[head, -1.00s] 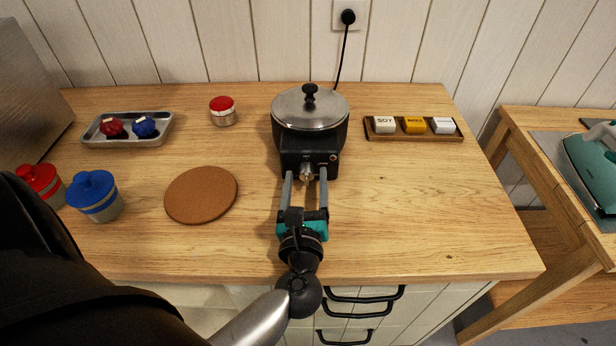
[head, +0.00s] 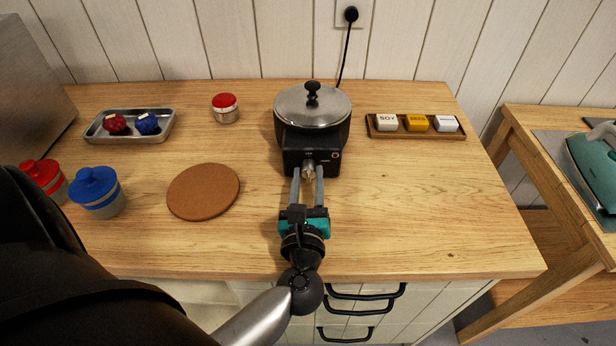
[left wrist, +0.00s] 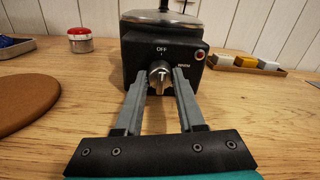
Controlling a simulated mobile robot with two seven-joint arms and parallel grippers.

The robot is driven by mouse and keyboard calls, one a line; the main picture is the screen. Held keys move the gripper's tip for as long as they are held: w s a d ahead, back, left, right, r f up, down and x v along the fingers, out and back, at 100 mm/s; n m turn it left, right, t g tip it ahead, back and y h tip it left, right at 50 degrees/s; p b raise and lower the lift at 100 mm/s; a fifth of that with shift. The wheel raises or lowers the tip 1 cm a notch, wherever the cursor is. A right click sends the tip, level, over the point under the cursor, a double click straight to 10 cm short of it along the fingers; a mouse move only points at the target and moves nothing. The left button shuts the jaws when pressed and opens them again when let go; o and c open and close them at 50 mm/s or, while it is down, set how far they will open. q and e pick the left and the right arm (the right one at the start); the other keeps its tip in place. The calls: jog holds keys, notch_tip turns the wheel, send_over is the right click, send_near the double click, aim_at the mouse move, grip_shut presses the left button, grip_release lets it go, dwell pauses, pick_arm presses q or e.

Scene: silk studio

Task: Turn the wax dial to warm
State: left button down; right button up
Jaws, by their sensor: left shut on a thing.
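The wax pot (head: 312,112) is black with a metal lid and stands at the back middle of the table. Its silver dial (left wrist: 159,76) is on the front face, between an OFF mark above and a second mark, too small to read surely, at the upper right. The dial also shows in the head view (head: 308,171). My left gripper (head: 308,176) is shut on the dial, with one finger on each side; its fingers also show in the left wrist view (left wrist: 160,84). The dial's pointer is hard to make out. My right gripper is not in view.
A cork mat (head: 203,191) lies to the left. A wooden tray (head: 416,133) of labelled blocks is right. The table's right front is clear.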

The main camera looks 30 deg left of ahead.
pick_arm(q)
jog(key=m+p, duration=0.3)
jog(key=shift+r, duration=0.2)
jog(key=m+p, duration=0.2)
jog(key=m, duration=0.2)
jog(key=shift+g+p, duration=0.3)
jog(key=m+p, duration=0.2)
jog(key=m, duration=0.1)
jog(key=shift+m+p, duration=1)
jog(key=shift+m, duration=0.7)
jog(key=shift+f, duration=0.1)
jog(key=c, duration=0.5)
grip_release()
